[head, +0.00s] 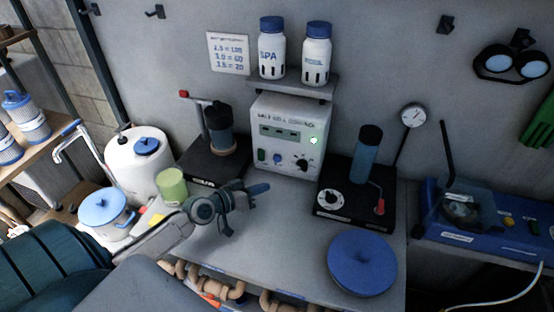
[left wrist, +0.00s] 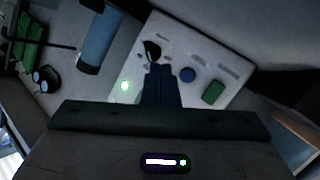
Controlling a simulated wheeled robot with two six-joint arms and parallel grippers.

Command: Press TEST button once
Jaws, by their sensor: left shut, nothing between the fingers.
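The white control box (head: 288,138) stands against the wall under a small shelf. Its front has a round blue button (head: 277,158), a green rocker switch (head: 262,155), a black knob (head: 302,164) and a lit green lamp (head: 314,141). The lettering is too small to tell which part is marked TEST. My left gripper (head: 259,188) is shut and empty, in front of and below the panel. In the left wrist view its fingers (left wrist: 169,84) overlap the panel beside the blue button (left wrist: 188,75); contact cannot be told. My right gripper is not in view.
A black stand with a dark cylinder (head: 219,128) is left of the box. Another black unit (head: 352,206) with a tall blue cylinder is right. A blue round lid (head: 362,263) lies at the front right. A green cup (head: 171,186) stands near my left arm.

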